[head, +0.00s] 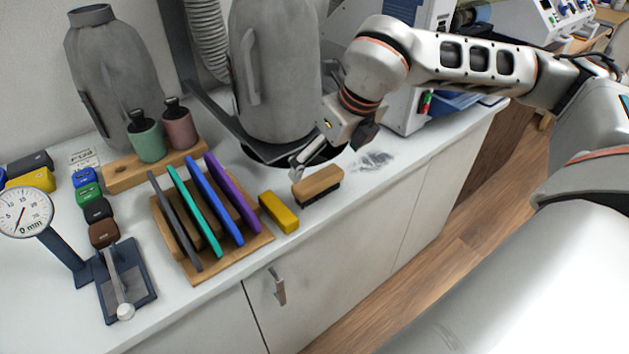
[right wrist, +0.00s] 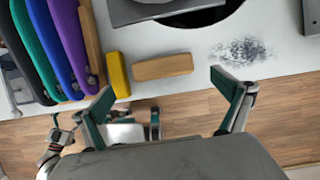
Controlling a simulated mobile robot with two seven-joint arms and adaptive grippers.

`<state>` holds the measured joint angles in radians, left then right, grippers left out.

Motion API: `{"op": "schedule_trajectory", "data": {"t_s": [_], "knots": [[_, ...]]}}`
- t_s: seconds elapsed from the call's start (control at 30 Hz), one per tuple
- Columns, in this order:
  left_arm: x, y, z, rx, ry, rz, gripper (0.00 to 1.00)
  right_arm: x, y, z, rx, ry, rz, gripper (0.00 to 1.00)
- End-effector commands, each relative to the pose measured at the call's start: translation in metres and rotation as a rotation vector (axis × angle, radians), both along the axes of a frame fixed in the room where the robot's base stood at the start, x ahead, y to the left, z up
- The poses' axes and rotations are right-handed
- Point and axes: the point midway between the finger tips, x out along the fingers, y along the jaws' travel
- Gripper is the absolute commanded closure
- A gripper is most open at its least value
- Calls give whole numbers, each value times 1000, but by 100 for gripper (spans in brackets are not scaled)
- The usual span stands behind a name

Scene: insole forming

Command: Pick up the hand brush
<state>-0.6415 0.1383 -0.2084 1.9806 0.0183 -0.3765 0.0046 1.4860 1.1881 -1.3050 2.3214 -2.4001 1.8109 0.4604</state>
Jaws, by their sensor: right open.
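The hand brush (head: 317,182) lies on the white counter, a wooden block with dark bristles underneath. In the right wrist view its wooden back (right wrist: 162,67) faces the camera, just beyond the fingertips. My right gripper (head: 301,165) reaches over the counter from the right, close to the brush's far left side. In the right wrist view the gripper (right wrist: 160,85) is open, its two fingers wide apart and nothing between them. The brush appears apart from both fingers. My left gripper is not clearly seen.
A yellow block (head: 279,212) lies close left of the brush. A wooden rack (head: 261,240) holds several coloured insoles farther left. A grey machine (head: 275,80) stands behind. A patch of dark dust (head: 374,160) lies right of the brush. The counter's front edge is near.

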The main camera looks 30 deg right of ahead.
Motion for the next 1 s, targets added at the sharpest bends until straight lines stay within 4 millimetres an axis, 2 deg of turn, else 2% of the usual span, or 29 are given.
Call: {"op": "schedule_trajectory", "data": {"t_s": [0.1,0.37,0.6,0.7,0.97,1.0], "knots": [[0,0,-1,1,1,0,0,4,-7,-3,-14,-9,-20,0],[-1,1,-3,4,1,-1,0,13,-4,-28,-14,-9,-18,0],[0,1,-3,6,0,-1,0,23,-1,-60,-13,-8,-19,0],[0,2,-4,6,0,-1,0,26,-1,-68,-12,-8,-17,0],[0,2,-3,6,-2,-1,0,28,-1,-70,-12,-10,-17,0],[0,2,-3,6,-2,-1,0,28,-1,-70,-12,-10,-17,5]]}}
